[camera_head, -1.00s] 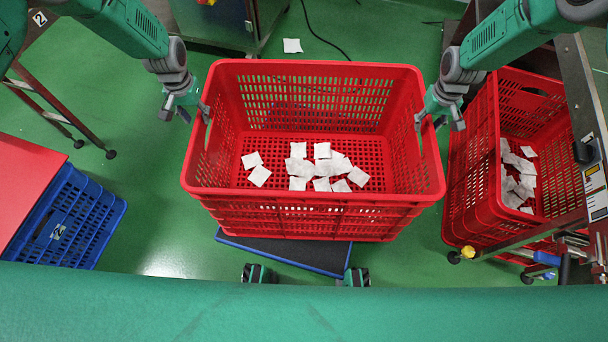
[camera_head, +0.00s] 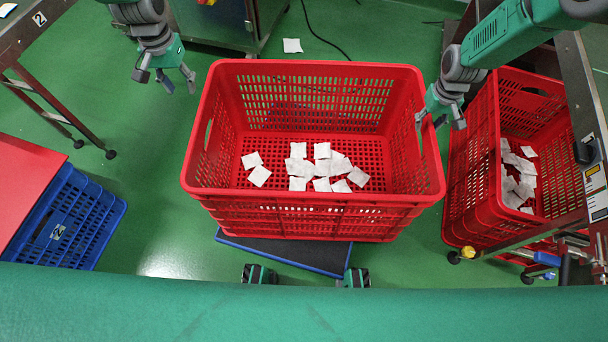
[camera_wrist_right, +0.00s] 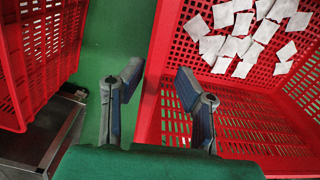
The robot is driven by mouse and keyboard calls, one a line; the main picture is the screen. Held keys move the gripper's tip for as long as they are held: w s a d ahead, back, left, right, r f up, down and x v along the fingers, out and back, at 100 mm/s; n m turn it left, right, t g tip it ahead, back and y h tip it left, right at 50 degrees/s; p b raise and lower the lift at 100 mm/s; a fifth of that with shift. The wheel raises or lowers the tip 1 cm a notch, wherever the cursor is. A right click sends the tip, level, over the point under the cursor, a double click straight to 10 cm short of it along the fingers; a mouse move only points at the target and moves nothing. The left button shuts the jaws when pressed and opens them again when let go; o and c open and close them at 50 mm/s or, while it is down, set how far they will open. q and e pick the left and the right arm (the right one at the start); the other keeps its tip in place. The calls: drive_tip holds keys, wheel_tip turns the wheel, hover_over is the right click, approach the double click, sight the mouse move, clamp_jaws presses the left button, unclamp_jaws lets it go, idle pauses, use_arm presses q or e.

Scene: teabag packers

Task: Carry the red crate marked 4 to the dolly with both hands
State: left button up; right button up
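A red crate (camera_head: 310,209) with several white teabags (camera_head: 320,165) inside stands in the middle of the head view. Its number is not visible. It covers most of a dark blue dolly (camera_head: 290,254), whose front part shows beneath it, turned slightly relative to the crate. Their contact is hidden. My left gripper (camera_head: 166,78) is open and empty, off the crate's left side. My right gripper (camera_head: 438,122) is at the crate's right wall. In the right wrist view my right gripper (camera_wrist_right: 155,85) is open, its fingers apart on either side of the crate's rim (camera_wrist_right: 150,110).
A second red crate (camera_head: 474,190) with teabags stands close on the right, beside a metal frame (camera_head: 570,100). A blue crate (camera_head: 85,225) with a red top is at the left. Green floor is clear between.

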wheel_tip(320, 180, up, 11)
drive_tip(key=shift+r, duration=0.15)
idle(0.7)
